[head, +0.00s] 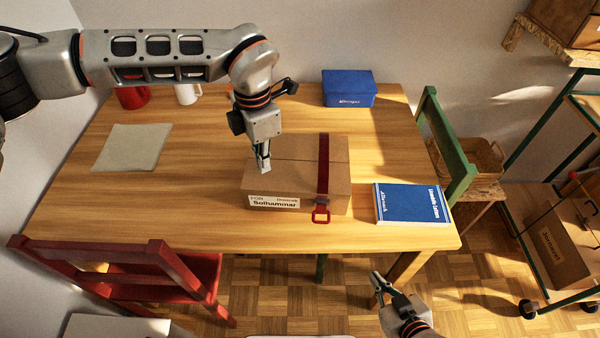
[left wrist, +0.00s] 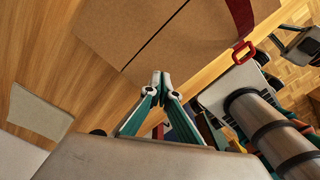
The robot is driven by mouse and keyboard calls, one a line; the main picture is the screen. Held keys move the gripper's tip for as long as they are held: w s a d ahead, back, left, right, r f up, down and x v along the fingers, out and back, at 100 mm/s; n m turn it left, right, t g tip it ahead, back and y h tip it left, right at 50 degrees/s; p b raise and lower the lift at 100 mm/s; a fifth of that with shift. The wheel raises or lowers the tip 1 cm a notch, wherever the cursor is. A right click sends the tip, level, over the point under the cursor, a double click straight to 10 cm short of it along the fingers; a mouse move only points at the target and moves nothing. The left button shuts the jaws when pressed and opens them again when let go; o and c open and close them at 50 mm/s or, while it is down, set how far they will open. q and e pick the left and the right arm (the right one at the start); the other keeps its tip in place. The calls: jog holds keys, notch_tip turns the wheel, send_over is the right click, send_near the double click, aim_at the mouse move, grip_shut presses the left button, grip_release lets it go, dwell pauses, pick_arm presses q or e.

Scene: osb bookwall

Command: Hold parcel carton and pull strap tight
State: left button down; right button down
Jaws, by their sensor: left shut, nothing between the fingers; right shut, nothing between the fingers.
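The brown parcel carton (head: 283,172) lies on the wooden table with a white label on its front face. A dark red strap (head: 323,165) runs over its right part, ending in a red pull handle (head: 321,214) at the front edge. My left gripper (head: 266,167) is shut and empty, pointing down over the carton's left part; whether it touches the top is unclear. The left wrist view shows its closed fingertips (left wrist: 161,76) beside the carton (left wrist: 135,40), and the handle (left wrist: 243,52). My right gripper (head: 376,277) is shut and empty, low in front of the table, apart from the handle.
A blue book (head: 411,204) lies right of the carton. A blue box (head: 349,88) stands at the back, a grey cloth (head: 132,147) lies left. A red chair (head: 150,275) and a green chair (head: 446,150) flank the table (head: 205,215).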

aim_at(254, 200)
pick_arm(q)
jog(key=shift+f+b, duration=0.45)
jog(key=shift+f, duration=0.75)
pick_arm(e)
jog(key=shift+s+f, duration=0.25)
jog(key=shift+f, duration=0.4)
pick_arm(q)
jog(key=shift+s+f, duration=0.2)
jog(key=shift+s, duration=0.05)
dwell(1.3)
pick_arm(e)
jog(key=c, duration=2.8)
grip_release()
